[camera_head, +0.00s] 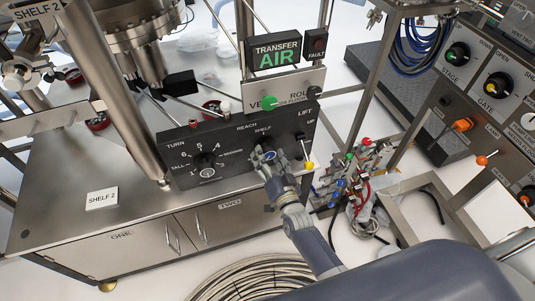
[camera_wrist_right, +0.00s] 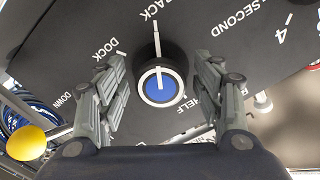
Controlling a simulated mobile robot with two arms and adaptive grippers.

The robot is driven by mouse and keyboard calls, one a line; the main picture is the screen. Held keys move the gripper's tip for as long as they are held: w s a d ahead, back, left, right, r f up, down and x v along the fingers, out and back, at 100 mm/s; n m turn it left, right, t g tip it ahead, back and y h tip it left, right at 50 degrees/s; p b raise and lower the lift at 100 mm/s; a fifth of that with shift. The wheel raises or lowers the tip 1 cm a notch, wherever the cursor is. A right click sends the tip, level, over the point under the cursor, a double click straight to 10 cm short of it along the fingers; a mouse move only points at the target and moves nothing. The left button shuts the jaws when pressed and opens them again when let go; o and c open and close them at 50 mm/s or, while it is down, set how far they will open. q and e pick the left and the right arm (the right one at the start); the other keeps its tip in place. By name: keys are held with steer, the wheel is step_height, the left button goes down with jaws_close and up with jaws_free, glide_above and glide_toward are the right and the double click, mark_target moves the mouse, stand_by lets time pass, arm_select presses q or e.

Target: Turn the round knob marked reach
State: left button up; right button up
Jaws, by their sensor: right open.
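The round knob (camera_wrist_right: 161,84) under the word REACH has a black body and a blue cap with a white ring and pointer line. In the right wrist view its line points up, toward the word RACK; DOCK and SHELF are also printed around it. In the head view the knob (camera_head: 269,155) is partly covered by my right gripper (camera_head: 265,152). My right gripper is open, with one finger on each side of the knob; the wrist view (camera_wrist_right: 160,92) shows gaps between fingers and knob. My left gripper is not in view.
The black panel (camera_head: 235,155) also carries the TURN knob (camera_head: 207,171) at left and a yellow-tipped LIFT lever (camera_head: 309,165) close on the right. Above stands a plate with a green knob (camera_head: 269,103). Steel frame posts and coloured valves (camera_head: 350,170) lie to the right.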

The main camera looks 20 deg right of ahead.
steer(key=s, duration=1)
steer(key=shift+s+d, duration=0.15)
steer(key=shift+s, duration=0.25)
steer(key=s+f+n+g, duration=0.2)
steer(key=s+f+g, duration=0.15)
steer(key=f, duration=0.45)
steer(key=s+f+n+g+y, duration=0.1)
steer(key=s+f+g, duration=0.1)
steer(key=s+f, duration=0.5)
steer(key=s+f+n+g, duration=0.2)
steer(key=f+g, duration=0.1)
steer(key=f, duration=0.7)
steer(key=s+d+f+n+g, duration=0.1)
steer(key=s+d+f+g, duration=0.1)
steer(key=s+f, duration=0.3)
steer(key=s+d+f+n+g+h, duration=0.1)
steer(key=s+d+f+g, duration=0.1)
steer(key=s, duration=1)
steer(key=s+d+f+n+g, duration=0.1)
steer(key=s+d+f+g, duration=0.1)
steer(key=s+f+g, duration=0.2)
steer(key=s+f, duration=0.3)
steer(key=s, duration=0.2)
steer(key=shift+s+d+f+n+h, duration=0.15)
steer(key=shift+s+f+n+h, duration=0.05)
steer(key=shift+f+n+h, duration=0.15)
steer(key=shift+g, duration=0.25)
